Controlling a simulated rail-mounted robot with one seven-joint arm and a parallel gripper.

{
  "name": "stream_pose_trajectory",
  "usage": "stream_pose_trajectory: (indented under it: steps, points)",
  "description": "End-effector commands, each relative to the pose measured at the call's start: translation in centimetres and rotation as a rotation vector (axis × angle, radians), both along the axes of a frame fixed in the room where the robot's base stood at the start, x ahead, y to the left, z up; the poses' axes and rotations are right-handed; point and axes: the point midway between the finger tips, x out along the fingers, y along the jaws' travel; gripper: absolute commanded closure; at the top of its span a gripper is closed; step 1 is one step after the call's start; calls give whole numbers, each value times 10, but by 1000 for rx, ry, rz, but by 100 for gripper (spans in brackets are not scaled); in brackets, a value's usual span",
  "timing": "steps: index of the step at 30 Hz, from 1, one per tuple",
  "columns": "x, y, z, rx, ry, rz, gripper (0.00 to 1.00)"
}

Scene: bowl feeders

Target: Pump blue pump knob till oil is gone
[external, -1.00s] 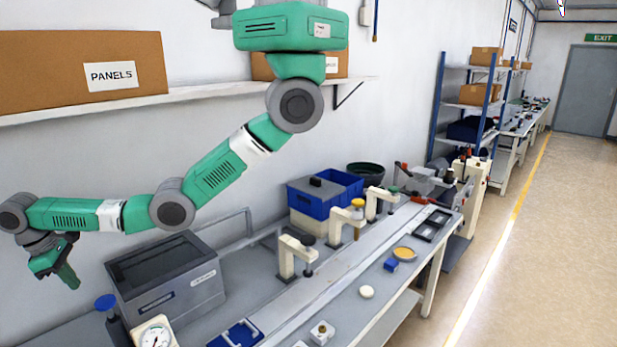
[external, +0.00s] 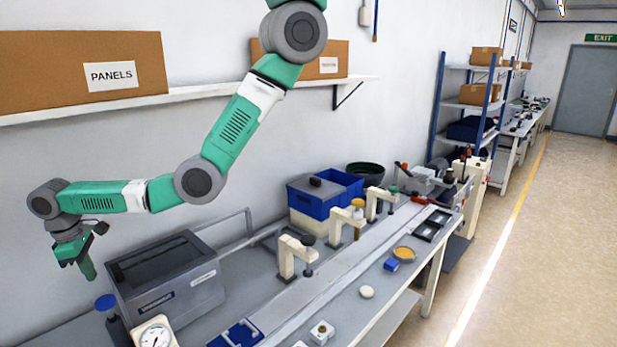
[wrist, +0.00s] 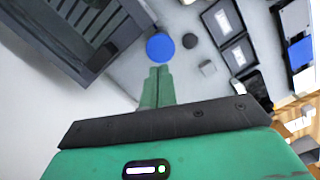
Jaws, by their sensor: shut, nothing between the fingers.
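The blue pump knob (external: 106,302) tops a dark pump at the lower left of the external view, beside the grey box-shaped machine. In the wrist view the round blue knob (wrist: 160,47) shows just beyond my fingertips. My gripper (external: 89,273) is above the knob and slightly to its left in the external view, pointing down and apart from it. Its green fingers (wrist: 157,72) are together with nothing between them. No oil can be made out in these frames.
The grey machine (external: 170,285) stands right next to the pump. A dial gauge (external: 155,336) is in front of it. Blue bins (external: 325,190) and several cream presses (external: 290,258) stand farther right along the bench. A shelf with boxes (external: 95,75) hangs above.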

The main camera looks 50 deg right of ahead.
Motion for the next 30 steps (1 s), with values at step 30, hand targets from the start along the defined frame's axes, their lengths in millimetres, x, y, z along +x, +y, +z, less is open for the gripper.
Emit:
stream_pose_trajectory:
  steps: [30]
  points:
    - [-4, -6, -70, 0, 1, 0, 100]
